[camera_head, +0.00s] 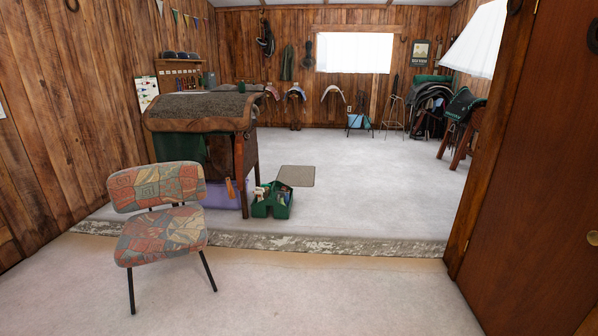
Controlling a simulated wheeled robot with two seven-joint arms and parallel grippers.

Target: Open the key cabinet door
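I cannot make out a key cabinet with certainty. A small wooden wall rack (178,66) hangs on the left part of the far side, with caps on top and small items below; it is too small to tell whether it has a door. A large brown door (540,170) with a brass knob (592,238) stands close on the right; it is a full-size room door. Neither of my grippers shows in the head view.
A patterned chair (160,232) stands near on the left. Behind it are a covered workbench (200,110), a green tote (271,200) and a grey mat (296,175). A worn threshold strip (300,243) crosses the floor. The middle floor (370,180) is clear; saddles (428,100) stand far right.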

